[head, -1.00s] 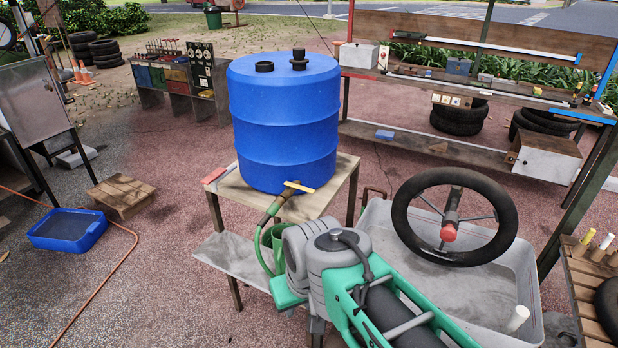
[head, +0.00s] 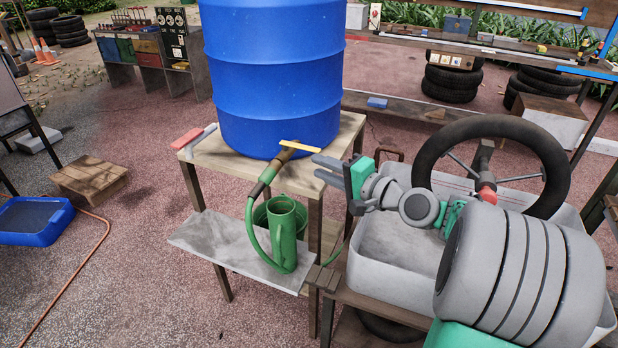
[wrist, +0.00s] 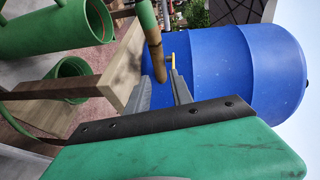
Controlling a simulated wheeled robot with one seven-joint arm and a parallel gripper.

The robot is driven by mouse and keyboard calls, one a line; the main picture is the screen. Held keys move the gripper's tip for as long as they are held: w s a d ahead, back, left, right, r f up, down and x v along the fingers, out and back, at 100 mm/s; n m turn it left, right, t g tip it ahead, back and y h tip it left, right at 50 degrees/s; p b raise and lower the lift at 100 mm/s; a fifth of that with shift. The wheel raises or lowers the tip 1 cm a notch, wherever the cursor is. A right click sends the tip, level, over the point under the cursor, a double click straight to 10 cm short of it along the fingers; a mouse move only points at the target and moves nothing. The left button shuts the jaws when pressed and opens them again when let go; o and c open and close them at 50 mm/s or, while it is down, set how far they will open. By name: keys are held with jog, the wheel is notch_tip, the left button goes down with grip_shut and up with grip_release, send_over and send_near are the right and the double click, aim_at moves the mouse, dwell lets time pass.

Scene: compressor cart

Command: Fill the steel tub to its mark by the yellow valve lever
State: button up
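The yellow valve lever (head: 300,146) lies crosswise over the brass valve (head: 273,170) at the foot of the blue drum (head: 270,80). It also shows in the wrist view (wrist: 173,62), just beyond my fingertips. My gripper (head: 322,170) is just right of the lever and apart from it. Its two fingers (wrist: 165,90) are spread with nothing between them. The grey tub (head: 372,272) stands at the right, partly hidden by my arm and a black wheel. A thin reddish line shows near its far rim. I cannot tell the water level.
A green hose (head: 250,232) hangs from the valve by a green watering can (head: 283,232) on the lower shelf (head: 205,240). The black spoked wheel (head: 430,150) stands over the tub. A red-handled tool (head: 187,138) lies on the stand's left corner.

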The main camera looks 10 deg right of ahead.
aim_at(308, 147)
jog(key=shift+m+t, duration=0.7)
jog(key=shift+m, duration=0.1)
jog(key=w, duration=0.2)
jog(key=w+a+r, duration=0.1)
jog(key=w, duration=0.1)
jog(key=w+a, duration=0.1)
jog(key=w, duration=0.1)
jog(key=shift+w+r, duration=0.25)
jog(key=shift+w, duration=0.1)
jog(key=shift+c, duration=0.6)
grip_shut()
